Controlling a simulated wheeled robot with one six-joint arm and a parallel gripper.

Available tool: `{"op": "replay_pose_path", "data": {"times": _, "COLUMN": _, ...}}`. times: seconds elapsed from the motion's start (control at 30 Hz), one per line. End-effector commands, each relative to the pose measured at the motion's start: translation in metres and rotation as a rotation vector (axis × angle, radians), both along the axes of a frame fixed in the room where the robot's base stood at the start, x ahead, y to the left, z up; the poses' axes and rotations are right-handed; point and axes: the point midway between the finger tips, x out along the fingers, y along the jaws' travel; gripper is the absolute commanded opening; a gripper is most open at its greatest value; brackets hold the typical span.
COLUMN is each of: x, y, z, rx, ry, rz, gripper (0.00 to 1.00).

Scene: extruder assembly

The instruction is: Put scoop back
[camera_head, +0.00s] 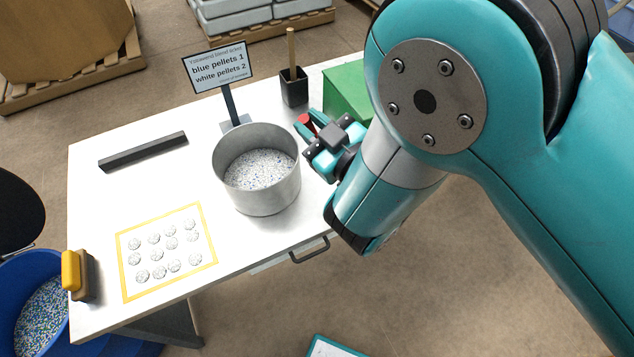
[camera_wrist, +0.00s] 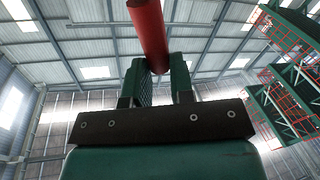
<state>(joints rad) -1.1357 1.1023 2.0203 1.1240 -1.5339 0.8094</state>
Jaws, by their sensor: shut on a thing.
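My gripper (camera_head: 312,130) is at the right of the steel pot, near its rim. It is shut on the red handle of the scoop (camera_head: 305,120). In the wrist view the red handle (camera_wrist: 150,35) stands between the two green fingers (camera_wrist: 160,80). The scoop's bowl cannot be made out in either view. The steel pot (camera_head: 257,200) stands on the white table and holds mixed blue and white pellets (camera_head: 260,168).
A green box (camera_head: 347,88) and a black holder with a wooden stick (camera_head: 294,88) stand behind my gripper. A sign (camera_head: 219,68) stands behind the pot. A black bar (camera_head: 143,151), a yellow-framed mat (camera_head: 123,262) and a yellow-topped brush (camera_head: 72,272) are on the white table (camera_head: 100,205).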

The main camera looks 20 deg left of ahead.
Motion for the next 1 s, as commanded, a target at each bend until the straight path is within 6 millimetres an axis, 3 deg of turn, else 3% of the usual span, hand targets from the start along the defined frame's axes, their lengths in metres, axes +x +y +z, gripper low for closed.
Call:
{"op": "replay_pose_path", "data": {"times": 0.03, "x": 0.001, "y": 0.000, "z": -0.024, "rx": 0.001, "ry": -0.001, "rz": -0.001, "gripper": 0.00}}
{"op": "replay_pose_path", "data": {"times": 0.23, "x": 0.001, "y": 0.000, "z": -0.068, "rx": 0.001, "ry": -0.001, "rz": -0.001, "gripper": 0.00}}
{"op": "replay_pose_path", "data": {"times": 0.47, "x": 0.001, "y": 0.000, "z": -0.086, "rx": 0.000, "ry": -0.001, "rz": -0.001, "gripper": 0.00}}
{"op": "replay_pose_path", "data": {"times": 0.7, "x": 0.001, "y": 0.000, "z": -0.120, "rx": 0.000, "ry": 0.000, "rz": -0.001, "gripper": 0.00}}
{"op": "replay_pose_path", "data": {"times": 0.97, "x": 0.001, "y": 0.000, "z": -0.123, "rx": 0.000, "ry": -0.002, "rz": -0.001, "gripper": 0.00}}
{"op": "replay_pose_path", "data": {"times": 1.0, "x": 0.000, "y": 0.000, "z": -0.123, "rx": 0.000, "ry": -0.001, "rz": -0.001, "gripper": 0.31}}
